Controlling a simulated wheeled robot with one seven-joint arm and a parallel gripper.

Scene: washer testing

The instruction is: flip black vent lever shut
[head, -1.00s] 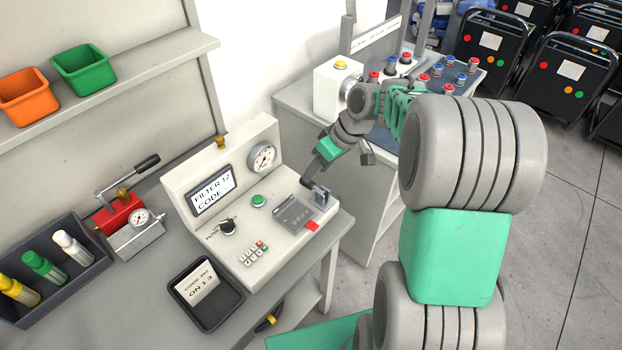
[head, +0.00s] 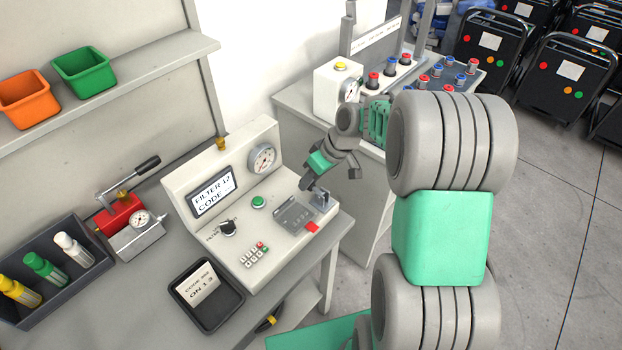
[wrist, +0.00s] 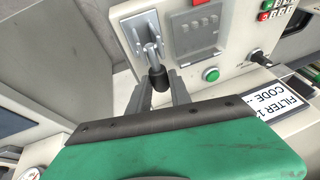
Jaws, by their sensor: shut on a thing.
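The black vent lever (wrist: 158,78) shows in the wrist view as a dark knob on a metal stem, rising from a pale metal bracket (wrist: 140,38). My gripper (wrist: 160,92) is in front of it, its two grey fingers on either side of the dark knob and closed on it. In the head view my gripper (head: 308,185) reaches down to the right end of the console panel, at the bracket (head: 321,201). The fingertips and most of the lever are hidden there by the wrist.
The console (head: 250,195) carries a gauge, a screen reading FILTER 12 CODE, a green button (head: 258,202), a black knob (head: 227,228) and a small keypad. A grey latched plate (head: 294,214) with a red tab lies beside the bracket. A black tray (head: 207,318) holds a card.

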